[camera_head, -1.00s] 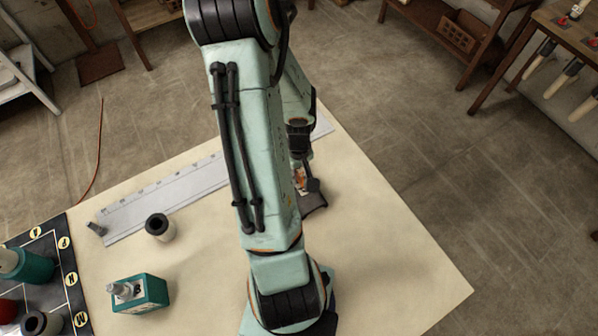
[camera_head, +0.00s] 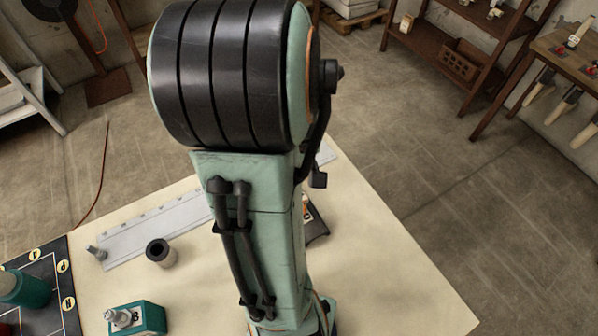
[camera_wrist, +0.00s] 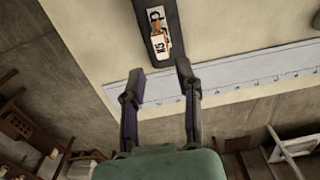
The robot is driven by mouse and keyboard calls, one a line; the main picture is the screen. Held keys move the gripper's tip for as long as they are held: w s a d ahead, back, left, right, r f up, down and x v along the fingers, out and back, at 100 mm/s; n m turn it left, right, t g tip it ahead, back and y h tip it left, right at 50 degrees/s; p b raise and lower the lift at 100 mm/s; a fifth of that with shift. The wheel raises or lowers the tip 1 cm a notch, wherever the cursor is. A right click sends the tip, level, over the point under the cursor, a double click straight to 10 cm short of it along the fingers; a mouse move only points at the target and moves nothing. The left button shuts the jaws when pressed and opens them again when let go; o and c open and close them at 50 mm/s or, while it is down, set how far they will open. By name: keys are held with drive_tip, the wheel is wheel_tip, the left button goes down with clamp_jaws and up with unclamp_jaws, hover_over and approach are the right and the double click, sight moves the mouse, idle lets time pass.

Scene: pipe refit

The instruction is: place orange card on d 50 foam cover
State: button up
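The foam cover (camera_wrist: 177,40) is a dark strip at the top of the wrist view, with a white label marked in dark characters. A small orange patch, apparently the orange card (camera_wrist: 157,29), lies over the middle of that label; its exact edges are too small to tell. In the head view the dark cover (camera_head: 318,229) shows just right of my arm, partly hidden by it. My gripper (camera_wrist: 162,75) is open, with nothing between its fingers. Its fingertips appear apart from the cover and card. My arm hides the gripper in the head view.
A long pale ruler-like strip (camera_head: 150,232) lies on the cream table. A dark-topped cylinder (camera_head: 161,253) and a teal block (camera_head: 148,318) stand at left, near a black marked mat (camera_head: 68,325). The table's right side is clear.

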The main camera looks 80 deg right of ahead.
drive_tip(key=shift+r, duration=0.35)
drive_tip(key=w+a+r+n, duration=0.4)
drive_tip(key=w+a, duration=0.7)
drive_tip(key=a, duration=0.1)
drive_tip(key=s+a+r+n, duration=0.1)
drive_tip(key=a+r+n, duration=0.1)
drive_tip(key=a, duration=0.6)
drive_tip(key=s+a+r+n, duration=0.1)
drive_tip(key=a+n, duration=0.3)
drive_tip(key=a, duration=0.4)
drive_tip(key=shift+s+r+y, duration=0.4)
drive_tip(key=shift+s, duration=0.25)
drive_tip(key=shift+d, duration=0.1)
